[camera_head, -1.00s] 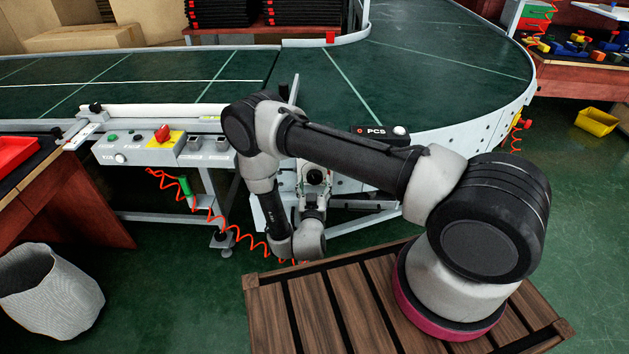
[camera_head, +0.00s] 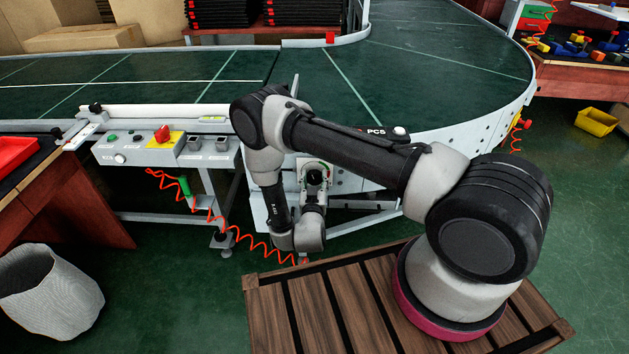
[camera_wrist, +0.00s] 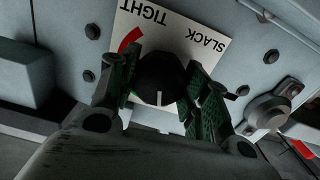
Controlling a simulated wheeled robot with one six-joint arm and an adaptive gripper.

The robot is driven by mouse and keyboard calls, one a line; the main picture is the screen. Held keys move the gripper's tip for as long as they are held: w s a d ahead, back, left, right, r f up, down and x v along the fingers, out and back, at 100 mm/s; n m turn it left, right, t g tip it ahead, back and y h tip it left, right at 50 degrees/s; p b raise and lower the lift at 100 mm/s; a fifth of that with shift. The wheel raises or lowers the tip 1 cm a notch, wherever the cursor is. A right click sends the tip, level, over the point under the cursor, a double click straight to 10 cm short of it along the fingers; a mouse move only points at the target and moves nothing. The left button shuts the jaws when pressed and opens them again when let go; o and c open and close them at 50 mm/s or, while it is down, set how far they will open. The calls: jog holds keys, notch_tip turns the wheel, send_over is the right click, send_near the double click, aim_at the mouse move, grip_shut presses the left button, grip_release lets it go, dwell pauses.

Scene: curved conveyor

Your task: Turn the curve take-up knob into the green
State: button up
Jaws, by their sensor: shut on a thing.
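The take-up knob (camera_wrist: 160,72) is black and round with a white pointer line, seen in the wrist view on a white plate (camera_wrist: 190,28). The plate reads TIGHT and SLACK upside down, with a red arc near TIGHT. The pointer line points down in that view, away from the words. My gripper (camera_wrist: 163,85) is shut on the knob, one finger on each side. The fingers hide much of the dial, and I cannot make out its green band clearly. In the head view the dial plate (camera_head: 316,168) shows partly behind my wrist.
The curved green conveyor (camera_head: 430,50) lies behind my arm. A control box (camera_head: 140,150) with a red switch is on its left frame. A coiled orange hose (camera_head: 240,235) hangs near my wrist. A grey basket (camera_head: 45,290) stands at lower left.

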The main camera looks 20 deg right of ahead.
jog(key=shift+m, duration=0.3)
jog(key=m, duration=0.5)
jog(key=shift+m, duration=0.3)
jog(key=m, duration=0.6)
jog(key=shift+m, duration=0.3)
jog(key=o, duration=1)
jog(key=shift+a, duration=0.1)
jog(key=v, duration=1.2)
